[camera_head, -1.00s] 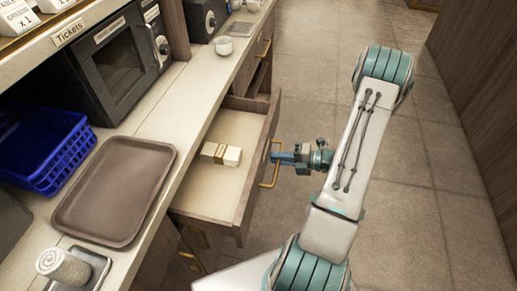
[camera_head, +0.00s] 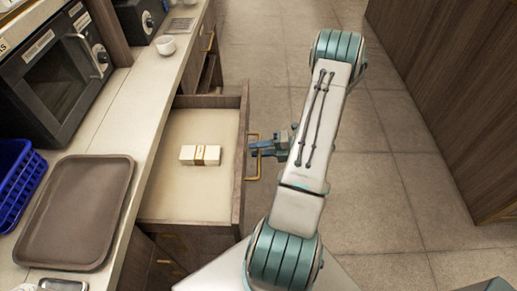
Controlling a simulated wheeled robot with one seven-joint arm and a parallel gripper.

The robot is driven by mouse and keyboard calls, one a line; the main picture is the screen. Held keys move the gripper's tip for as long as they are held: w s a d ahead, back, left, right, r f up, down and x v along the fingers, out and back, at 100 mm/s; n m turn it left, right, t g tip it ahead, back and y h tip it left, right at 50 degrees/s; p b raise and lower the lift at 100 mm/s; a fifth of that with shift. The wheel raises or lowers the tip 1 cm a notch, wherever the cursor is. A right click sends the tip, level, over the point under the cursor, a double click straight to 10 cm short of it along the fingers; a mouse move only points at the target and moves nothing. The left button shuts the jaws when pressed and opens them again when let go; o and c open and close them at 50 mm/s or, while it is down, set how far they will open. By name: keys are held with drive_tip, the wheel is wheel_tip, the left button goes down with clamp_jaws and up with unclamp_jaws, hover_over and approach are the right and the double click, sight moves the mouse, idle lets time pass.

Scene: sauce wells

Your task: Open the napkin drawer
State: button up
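The drawer (camera_head: 165,200) stands well out from under the counter, and its pale inside is in plain view. A banded white stack (camera_head: 186,154), which looks like napkins, lies inside it. The drawer's wooden front (camera_head: 239,190) faces right and carries a brass bar handle (camera_head: 252,178). My gripper (camera_head: 254,149) is at the middle of this handle, reaching in from the right. Its fingers appear shut on the bar, though the fingertips are small and partly merge with the handle.
A brown tray (camera_head: 75,215) and a blue basket (camera_head: 18,185) sit on the counter (camera_head: 135,110), with a microwave (camera_head: 58,85) behind. A white cup (camera_head: 165,45) stands farther along. The tiled floor (camera_head: 385,180) on the right is clear up to a wooden panel (camera_head: 450,90).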

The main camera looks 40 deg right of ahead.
drive_tip(key=v, duration=1.4)
drive_tip(key=shift+b, duration=0.35)
drive_tip(key=shift+w, duration=0.1)
drive_tip(key=w+a+r+n+g+h+p, duration=0.2)
drive_tip(key=w+a+r+n+g+h, duration=0.15)
drive_tip(key=a+r+n+g, duration=0.9)
drive_tip(key=s+a+r+n+t+h+p, duration=0.1)
drive_tip(key=s+a+r+n+t+h, duration=0.1)
drive_tip(key=n, duration=0.8)
drive_tip(key=s+a+r+n+t+h+p, duration=0.1)
drive_tip(key=s+a+r+n+t+h, duration=0.1)
drive_tip(key=a+r+n+h, duration=0.2)
drive_tip(key=s+a+r+n+t+h, duration=0.2)
drive_tip(key=a+r+n, duration=0.5)
drive_tip(key=a+n, duration=0.4)
drive_tip(key=n+h, duration=0.1)
drive_tip(key=n, duration=0.4)
drive_tip(key=shift+p, duration=0.4)
